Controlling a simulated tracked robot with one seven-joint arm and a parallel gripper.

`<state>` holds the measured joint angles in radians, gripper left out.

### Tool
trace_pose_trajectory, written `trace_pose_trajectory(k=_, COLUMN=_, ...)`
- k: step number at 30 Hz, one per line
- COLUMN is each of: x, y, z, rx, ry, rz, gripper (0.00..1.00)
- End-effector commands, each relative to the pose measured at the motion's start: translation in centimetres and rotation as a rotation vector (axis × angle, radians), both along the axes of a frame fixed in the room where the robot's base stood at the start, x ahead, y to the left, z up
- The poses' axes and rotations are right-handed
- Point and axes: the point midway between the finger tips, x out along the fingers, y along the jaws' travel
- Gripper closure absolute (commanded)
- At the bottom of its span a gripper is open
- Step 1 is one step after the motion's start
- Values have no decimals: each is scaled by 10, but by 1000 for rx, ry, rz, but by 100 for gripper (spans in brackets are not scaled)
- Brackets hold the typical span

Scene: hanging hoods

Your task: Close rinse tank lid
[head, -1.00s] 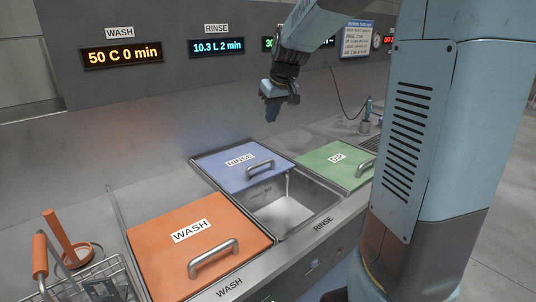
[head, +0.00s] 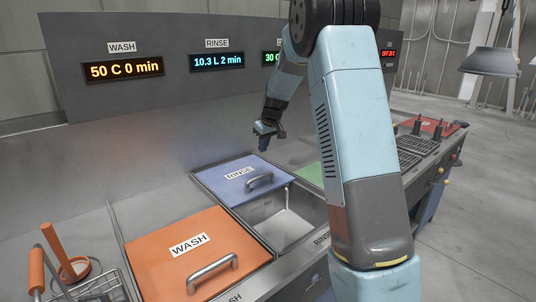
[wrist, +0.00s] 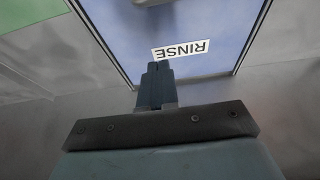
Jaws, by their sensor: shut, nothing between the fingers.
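The blue rinse lid (head: 240,177) covers the back part of the rinse tank (head: 283,226), and the front part of the tank is open, showing its metal inside. The lid has a RINSE label and a silver handle (head: 259,181) near its front edge. My gripper (head: 264,143) is just behind and above the lid's back edge, pointing down, with its fingers together and empty. In the wrist view the closed fingertips (wrist: 159,68) appear right by the RINSE label on the lid (wrist: 180,28). Whether they touch the lid cannot be told.
The orange wash lid (head: 170,275) lies shut on the left. The green lid (head: 309,174) is on the right, partly hidden by my arm. A wire basket (head: 90,290) stands at bottom left. A back panel with displays (head: 217,62) rises behind the tanks.

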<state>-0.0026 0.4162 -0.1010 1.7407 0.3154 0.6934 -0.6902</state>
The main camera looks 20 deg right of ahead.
Motion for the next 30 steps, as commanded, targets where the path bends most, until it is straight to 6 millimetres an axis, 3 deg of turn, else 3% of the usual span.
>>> trace_pose_trajectory(k=17, x=28, y=11, z=-85, rx=0, ry=2, rz=-3, gripper=100)
trace_pose_trajectory(k=24, x=2, y=0, z=-88, rx=1, ry=1, rz=-4, gripper=100)
trace_pose_trajectory(k=30, x=-8, y=-4, z=-91, rx=0, ry=0, rz=-2, gripper=100)
